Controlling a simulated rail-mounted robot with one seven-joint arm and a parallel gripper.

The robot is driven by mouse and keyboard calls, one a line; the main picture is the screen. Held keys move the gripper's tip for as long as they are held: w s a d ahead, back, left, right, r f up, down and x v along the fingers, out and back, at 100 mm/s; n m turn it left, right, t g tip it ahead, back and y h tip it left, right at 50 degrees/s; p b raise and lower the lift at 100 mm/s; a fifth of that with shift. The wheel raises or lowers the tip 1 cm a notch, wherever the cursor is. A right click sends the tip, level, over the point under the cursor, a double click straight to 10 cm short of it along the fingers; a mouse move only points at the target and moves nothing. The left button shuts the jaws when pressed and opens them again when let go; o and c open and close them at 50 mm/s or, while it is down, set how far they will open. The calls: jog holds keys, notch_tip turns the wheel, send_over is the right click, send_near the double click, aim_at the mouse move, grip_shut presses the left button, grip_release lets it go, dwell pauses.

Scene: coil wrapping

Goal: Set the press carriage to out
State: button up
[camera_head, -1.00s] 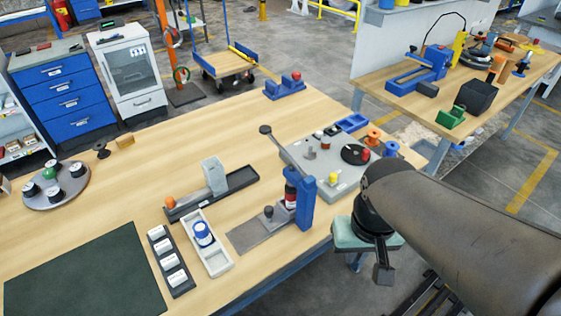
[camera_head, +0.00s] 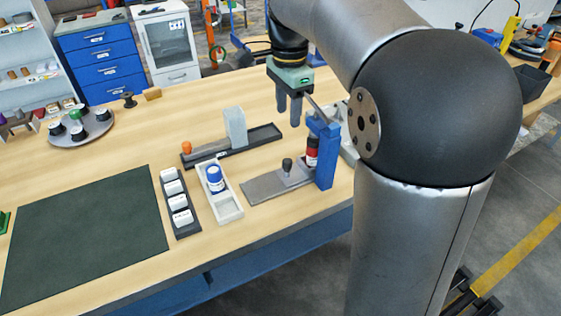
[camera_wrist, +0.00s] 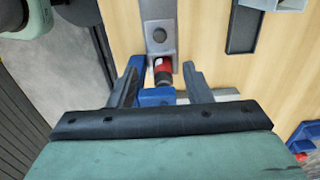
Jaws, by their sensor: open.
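The press has a blue post (camera_head: 329,158) with a red and black ram (camera_head: 312,150) and a flat grey track (camera_head: 262,189). Its grey carriage (camera_head: 296,176), topped by a dark knob (camera_head: 287,164), sits at the post end of the track, close to the ram. Bare track extends left of it. My gripper (camera_head: 289,112) points down, open and empty, above and behind the press. In the wrist view the ram (camera_wrist: 163,68) shows between my open fingers (camera_wrist: 160,71), with the knob (camera_wrist: 159,35) beyond them. Whether the fingers touch anything is unclear.
A dark tray with a grey upright block (camera_head: 235,127) stands behind the track. A white tray (camera_head: 230,205) with a blue-topped spool (camera_head: 214,178) is left of it. My arm hides the bench's right side. The bench between the green mat (camera_head: 85,235) and turntable (camera_head: 84,130) is clear.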

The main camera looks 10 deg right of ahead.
aim_at(287, 160)
notch_tip(287, 160, down, 15)
jog(key=shift+f+b, duration=0.2)
jog(key=shift+b, duration=0.15)
grip_shut()
